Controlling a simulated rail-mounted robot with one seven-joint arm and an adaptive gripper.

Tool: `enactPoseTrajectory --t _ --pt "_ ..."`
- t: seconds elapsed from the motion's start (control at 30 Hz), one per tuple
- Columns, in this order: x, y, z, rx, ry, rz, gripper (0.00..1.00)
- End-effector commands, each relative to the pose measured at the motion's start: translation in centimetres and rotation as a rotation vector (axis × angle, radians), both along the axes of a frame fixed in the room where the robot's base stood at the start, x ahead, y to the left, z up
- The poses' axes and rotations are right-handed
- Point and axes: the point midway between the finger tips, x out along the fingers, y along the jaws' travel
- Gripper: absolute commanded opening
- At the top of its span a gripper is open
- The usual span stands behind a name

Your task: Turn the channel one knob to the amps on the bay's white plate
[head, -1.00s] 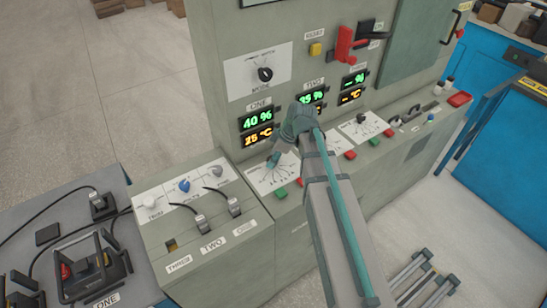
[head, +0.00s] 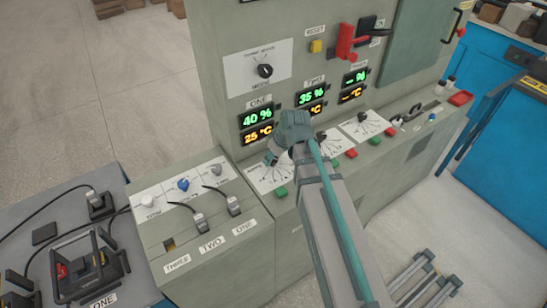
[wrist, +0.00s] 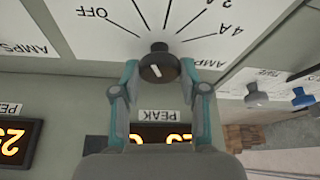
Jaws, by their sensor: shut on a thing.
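The white mark's exact reading on the scale is hard to tell. In the head view my gripper (head: 270,157) is over the channel one dial plate (head: 263,178), below the display marked ONE (head: 257,117), and hides the knob. I cannot make out a bay plate with an amps figure.
More dials stand to the right, one a channel three dial (head: 366,125). A green button (head: 281,192) is just in front of the plate. Plugs with cables (head: 198,222) are on the left panel. A black charger-like unit (head: 90,268) sits on the grey table at left.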

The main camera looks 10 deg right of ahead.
Motion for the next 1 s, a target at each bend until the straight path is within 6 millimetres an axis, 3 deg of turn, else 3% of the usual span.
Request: enactPoseTrajectory --t 0.5,1.0 --pt "-0.05 0.22 0.06 0.000 -0.001 -0.378 0.09" --pt "-0.01 0.19 0.06 0.002 0.000 -0.467 0.09"
